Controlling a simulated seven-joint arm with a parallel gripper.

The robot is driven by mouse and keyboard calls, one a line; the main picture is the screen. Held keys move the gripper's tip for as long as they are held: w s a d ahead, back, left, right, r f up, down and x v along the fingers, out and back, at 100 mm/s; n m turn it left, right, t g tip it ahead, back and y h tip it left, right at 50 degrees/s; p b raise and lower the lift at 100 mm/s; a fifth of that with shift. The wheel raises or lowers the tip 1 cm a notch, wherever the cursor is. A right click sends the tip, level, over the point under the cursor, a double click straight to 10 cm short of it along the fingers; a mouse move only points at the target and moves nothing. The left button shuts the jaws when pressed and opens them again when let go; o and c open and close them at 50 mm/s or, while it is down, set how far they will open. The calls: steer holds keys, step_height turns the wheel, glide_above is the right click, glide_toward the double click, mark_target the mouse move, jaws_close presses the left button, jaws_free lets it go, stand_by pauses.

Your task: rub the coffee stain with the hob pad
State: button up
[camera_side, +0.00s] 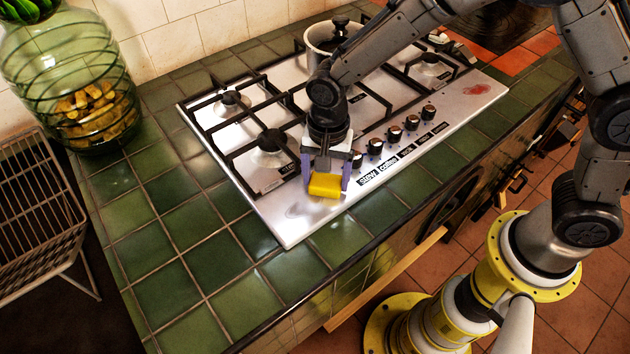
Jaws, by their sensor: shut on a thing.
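The hob pad (325,186) is a small yellow block. My gripper (326,180) is shut on it, with a purple-tinted finger on each side. The pad is low over the bare front-left corner of the steel hob (290,228); I cannot tell whether it touches the surface. A faint greyish smudge (298,210) shows on the steel just left of the pad; I cannot tell whether it is the coffee stain. A reddish stain (477,89) lies at the hob's right end, well away from my gripper. The steel under the pad is hidden.
Several knobs (375,146) and word labels (388,163), one seeming to read "coffee", line the hob's front, right of my gripper. Black grates and burners (270,142) lie behind it. A pot (322,38) stands at the back. A glass jar (95,115) stands left on green tiles.

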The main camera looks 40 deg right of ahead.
steer(key=shift+a, duration=5.05)
steer(key=shift+a+r, duration=0.1)
steer(key=shift+a, duration=0.1)
step_height(320, 180, up, 8)
steer(key=shift+d, duration=0.1)
